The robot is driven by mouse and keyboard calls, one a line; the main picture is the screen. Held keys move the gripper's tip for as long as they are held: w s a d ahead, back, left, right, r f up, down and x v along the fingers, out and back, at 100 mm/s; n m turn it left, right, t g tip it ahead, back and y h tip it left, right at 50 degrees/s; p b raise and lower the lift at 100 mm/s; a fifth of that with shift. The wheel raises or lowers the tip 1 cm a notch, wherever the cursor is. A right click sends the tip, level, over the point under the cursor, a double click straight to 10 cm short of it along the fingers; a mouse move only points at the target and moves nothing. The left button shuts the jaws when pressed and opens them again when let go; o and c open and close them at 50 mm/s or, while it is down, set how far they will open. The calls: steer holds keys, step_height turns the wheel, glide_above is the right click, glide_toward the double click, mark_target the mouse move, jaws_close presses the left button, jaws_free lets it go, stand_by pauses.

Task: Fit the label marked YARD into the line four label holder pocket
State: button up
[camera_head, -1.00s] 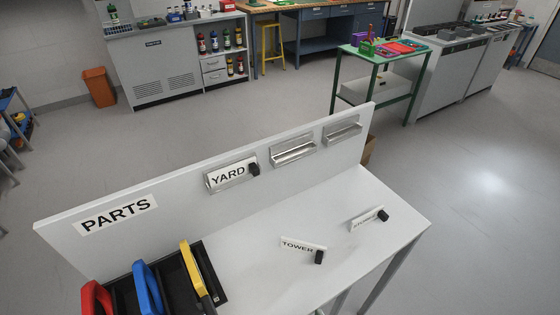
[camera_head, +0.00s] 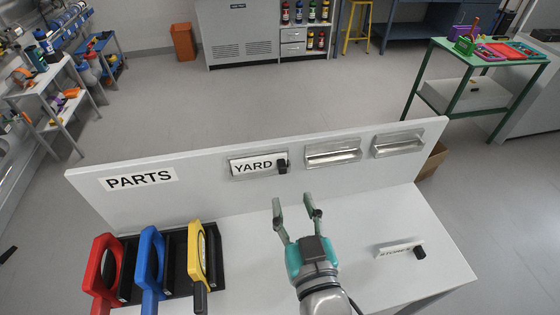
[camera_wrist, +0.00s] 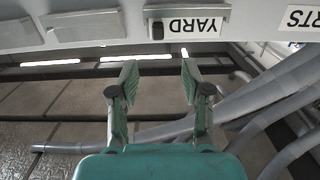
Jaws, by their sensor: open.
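The white YARD label (camera_head: 253,167) with a black knob sits in the leftmost of three metal label holders on the upright board. It shows upside down in the wrist view (camera_wrist: 193,27). My gripper (camera_head: 293,204) is open and empty, in front of the board, below and slightly right of the label and apart from it. The middle holder (camera_head: 333,152) and right holder (camera_head: 398,144) look empty. No line numbers are readable on the holders. The wrist view shows my open fingers (camera_wrist: 159,76) with nothing between them.
Another label with a black knob (camera_head: 398,248) lies on the white tabletop (camera_head: 375,205) at the right. Red (camera_head: 103,270), blue (camera_head: 150,268) and yellow (camera_head: 196,255) handled items stand in a black rack at the left. A PARTS sign (camera_head: 138,179) is on the board.

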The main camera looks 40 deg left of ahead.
mark_target(284, 169)
steer(key=x, duration=1)
steer(key=shift+w+d, duration=0.1)
steer(key=shift+w, duration=0.1)
jaws_close()
